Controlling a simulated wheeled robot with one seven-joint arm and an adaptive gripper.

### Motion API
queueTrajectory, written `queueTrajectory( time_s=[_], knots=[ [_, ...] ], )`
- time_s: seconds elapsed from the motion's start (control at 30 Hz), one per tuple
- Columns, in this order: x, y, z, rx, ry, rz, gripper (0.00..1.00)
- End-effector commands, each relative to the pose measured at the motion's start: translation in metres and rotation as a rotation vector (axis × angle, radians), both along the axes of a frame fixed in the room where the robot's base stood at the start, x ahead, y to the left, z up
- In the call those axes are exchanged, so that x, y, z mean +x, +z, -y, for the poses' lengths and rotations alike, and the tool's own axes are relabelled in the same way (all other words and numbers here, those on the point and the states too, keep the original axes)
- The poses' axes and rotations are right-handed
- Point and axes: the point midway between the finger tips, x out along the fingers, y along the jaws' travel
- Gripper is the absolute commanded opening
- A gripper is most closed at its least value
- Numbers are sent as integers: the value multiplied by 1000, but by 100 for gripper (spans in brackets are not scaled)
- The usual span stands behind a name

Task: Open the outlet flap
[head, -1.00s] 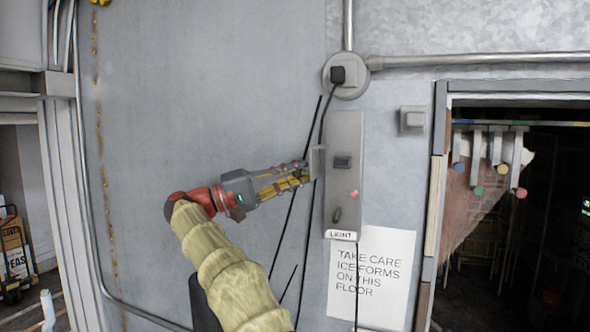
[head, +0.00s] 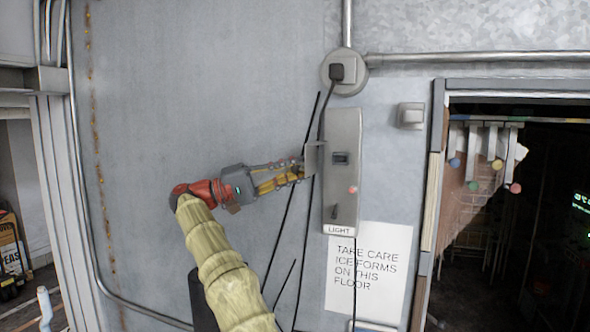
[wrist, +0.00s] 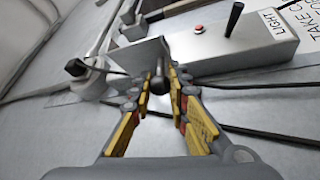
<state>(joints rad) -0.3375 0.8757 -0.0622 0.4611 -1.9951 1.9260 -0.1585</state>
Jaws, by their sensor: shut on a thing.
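The outlet flap (head: 314,157) is a small grey metal plate standing out from the left side of the tall grey switch box (head: 347,120). It also shows in the wrist view (wrist: 138,54), with a dark knob (wrist: 159,85) on its near side. A dark outlet (head: 341,158) is uncovered on the box face. My gripper (head: 300,170) reaches the flap from the left. In the wrist view its fingertips (wrist: 160,90) are closed around the knob. The exact contact is partly hidden by the fingers.
The box also carries a red button (head: 352,190), a black lever (head: 335,211) and a LIGHT label. Black cables (head: 291,200) hang close beside my gripper. A paper sign (head: 368,270) is below, and a dark doorway (head: 500,250) opens at right. The wall at left is clear.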

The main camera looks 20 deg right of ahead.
Motion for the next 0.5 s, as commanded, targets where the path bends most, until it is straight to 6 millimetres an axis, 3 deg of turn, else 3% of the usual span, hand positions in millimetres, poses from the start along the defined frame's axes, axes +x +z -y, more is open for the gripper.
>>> queueTrajectory(
  time_s=[0.27,0.3,0.5],
  knots=[
    [1,-1,0,-1,1,-3,0],
    [1,0,0,-1,1,-3,17],
    [1,0,0,0,1,-1,29]
  ],
)
